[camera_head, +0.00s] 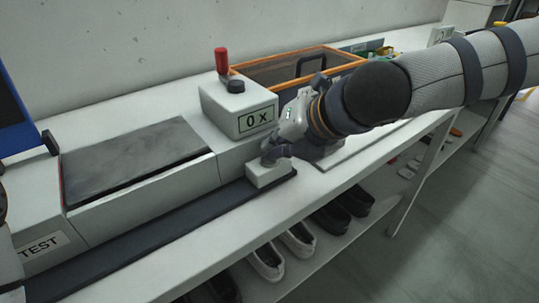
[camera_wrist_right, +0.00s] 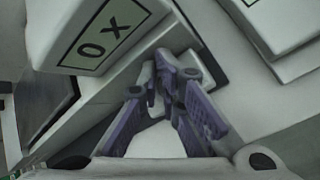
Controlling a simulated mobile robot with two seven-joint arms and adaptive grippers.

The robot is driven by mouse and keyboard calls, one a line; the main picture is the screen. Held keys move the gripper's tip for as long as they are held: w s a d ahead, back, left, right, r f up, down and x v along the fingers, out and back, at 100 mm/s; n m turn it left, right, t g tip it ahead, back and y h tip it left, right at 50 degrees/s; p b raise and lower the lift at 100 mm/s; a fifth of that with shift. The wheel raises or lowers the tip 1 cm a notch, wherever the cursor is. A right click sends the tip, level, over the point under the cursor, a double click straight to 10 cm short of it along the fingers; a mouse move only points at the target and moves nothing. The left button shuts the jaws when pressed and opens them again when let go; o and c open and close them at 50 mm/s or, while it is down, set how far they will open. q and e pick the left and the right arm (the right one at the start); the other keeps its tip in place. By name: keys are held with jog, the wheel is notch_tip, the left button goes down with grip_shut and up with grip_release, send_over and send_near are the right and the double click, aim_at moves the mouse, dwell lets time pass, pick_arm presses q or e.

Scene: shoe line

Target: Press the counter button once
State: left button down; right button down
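The white counter box (camera_head: 240,105) stands on the bench and its display (camera_head: 257,120) reads "0 x". The display also shows in the right wrist view (camera_wrist_right: 103,36). A small white block (camera_head: 262,178) with a dark base lies in front of the box. My right gripper (camera_head: 270,157) is right over this block, its fingers together and empty. In the right wrist view, its fingertips (camera_wrist_right: 167,78) partly hide the block. I cannot tell whether they touch it.
A grey-topped unit (camera_head: 135,157) marked "TEST" stands left of the counter. A dark strip (camera_head: 150,232) runs along the bench front. An orange-edged tray (camera_head: 290,66) is behind my right arm. Shoes (camera_head: 298,240) stand on the shelf below.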

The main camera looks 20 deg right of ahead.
pick_arm(q)
jog(key=shift+s, duration=0.1)
pick_arm(e)
jog(key=shift+f, duration=0.1)
pick_arm(q)
jog(key=shift+w+r+p, duration=0.4)
jog(key=shift+w+r, duration=0.05)
jog(key=shift+w, duration=0.1)
pick_arm(e)
jog(key=shift+w+a+r+t, duration=0.1)
jog(key=shift+w+r+t, duration=0.1)
jog(key=shift+r, duration=0.7)
jog(key=shift+w+a+r+t, duration=0.1)
jog(key=shift+w+r, duration=0.1)
jog(key=shift+r, duration=0.65)
pick_arm(q)
jog(key=shift+w, duration=0.15)
pick_arm(e)
jog(key=shift+w, duration=0.2)
jog(key=shift+s+r, duration=0.15)
jog(key=shift+r, duration=1.95)
jog(key=shift+f, duration=0.1)
